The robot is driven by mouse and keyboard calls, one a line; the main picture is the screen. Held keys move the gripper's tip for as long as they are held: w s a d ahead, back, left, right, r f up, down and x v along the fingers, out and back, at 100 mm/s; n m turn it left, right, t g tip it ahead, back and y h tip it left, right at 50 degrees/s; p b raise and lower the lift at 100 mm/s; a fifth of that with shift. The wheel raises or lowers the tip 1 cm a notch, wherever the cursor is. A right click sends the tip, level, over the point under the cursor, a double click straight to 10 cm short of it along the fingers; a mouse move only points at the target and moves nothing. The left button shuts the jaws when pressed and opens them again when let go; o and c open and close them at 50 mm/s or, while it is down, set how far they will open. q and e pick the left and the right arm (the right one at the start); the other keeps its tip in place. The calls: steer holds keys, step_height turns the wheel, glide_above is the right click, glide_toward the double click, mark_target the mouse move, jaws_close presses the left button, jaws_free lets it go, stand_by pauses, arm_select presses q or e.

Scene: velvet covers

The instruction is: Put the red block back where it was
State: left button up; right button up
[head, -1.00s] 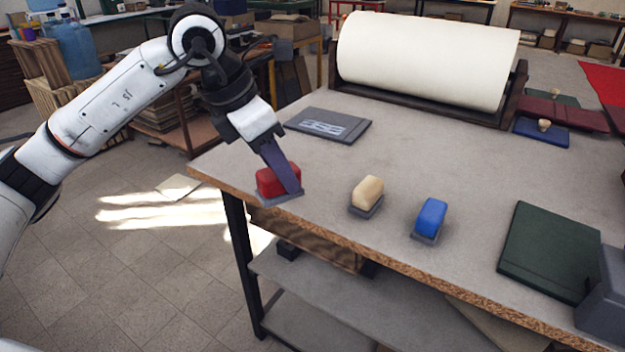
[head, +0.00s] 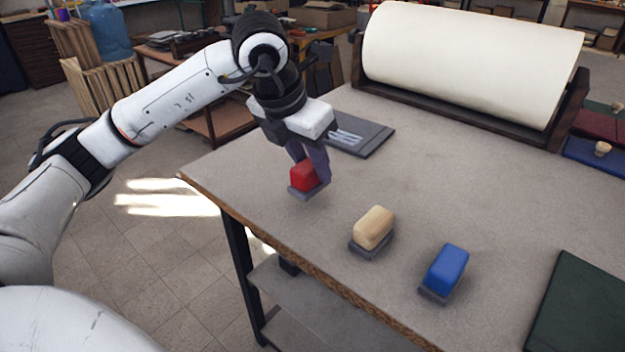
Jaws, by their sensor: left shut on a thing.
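The red block (head: 303,176) with its grey base is in my left gripper (head: 308,170), near the left part of the table (head: 235,175). The gripper points down and is shut on the block. The block looks a little above the table top; I cannot tell the exact gap. A cream block (head: 374,226) on a grey base stands to its right. A blue block (head: 446,268) on a grey base stands further right. My right gripper is not in view.
A dark grey panel (head: 376,138) with pale marks lies behind my gripper. A big white roll (head: 470,60) in a dark cradle stands at the back. A dark green folder (head: 585,305) lies at the right front. The table's middle is clear.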

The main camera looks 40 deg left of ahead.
mark_target(311, 179)
arm_select(q)
steer(key=shift+f, duration=1.95)
steer(key=o, duration=1)
steer(key=shift+r, duration=0.1)
steer(key=v, duration=1.2)
steer(key=shift+w, duration=0.1)
